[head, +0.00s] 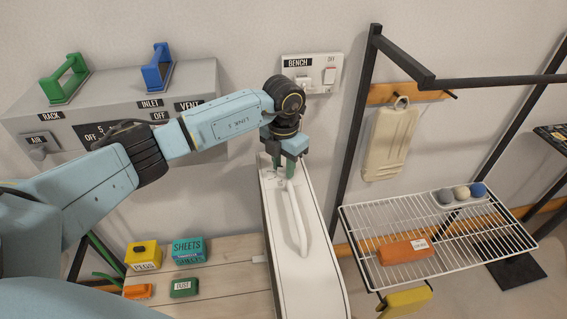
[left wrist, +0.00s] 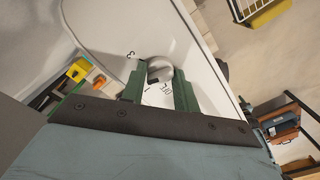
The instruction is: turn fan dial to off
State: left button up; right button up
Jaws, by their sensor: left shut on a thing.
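The fan dial (left wrist: 160,66) is a pale round knob on a white housing (left wrist: 105,30), seen in the left wrist view. Printed marks, including a 3, a 1 and what looks like OFF, surround it. A small dark mark shows at the dial's near edge; I cannot tell for sure which label it points at. My left gripper (left wrist: 158,78) has its green fingers closed on either side of the dial. In the head view my left gripper (head: 284,166) points down at the far end of the long white housing (head: 318,285), mostly hiding the dial. My right gripper is not in view.
A white handle (head: 297,222) rises along the housing. A wooden bench (head: 222,290) with small labelled boxes stands left. A wire rack (head: 360,222) with an orange block (head: 405,251) stands right. A grey valve box (head: 215,90) and a wall switch (head: 329,76) are behind.

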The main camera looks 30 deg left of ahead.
aim_at(283, 167)
pick_arm(q)
jog(key=n+p, duration=0.1)
jog(key=n, duration=0.3)
jog(key=shift+r, duration=0.1)
jog(key=n+p, duration=0.1)
jog(key=n, duration=0.3)
jog(key=shift+n+p, duration=0.3)
jog(key=shift+p, duration=0.1)
jog(key=n+p, duration=0.2)
jog(key=n, duration=0.2)
jog(key=shift+w+n+p, duration=0.1)
jog(key=shift+n+p, duration=0.85)
jog(key=shift+n, duration=1.35)
jog(key=o, duration=1)
notch_tip(283, 167, up, 13)
jog(key=shift+r+b, duration=0.15)
jog(key=shift+b, duration=0.3)
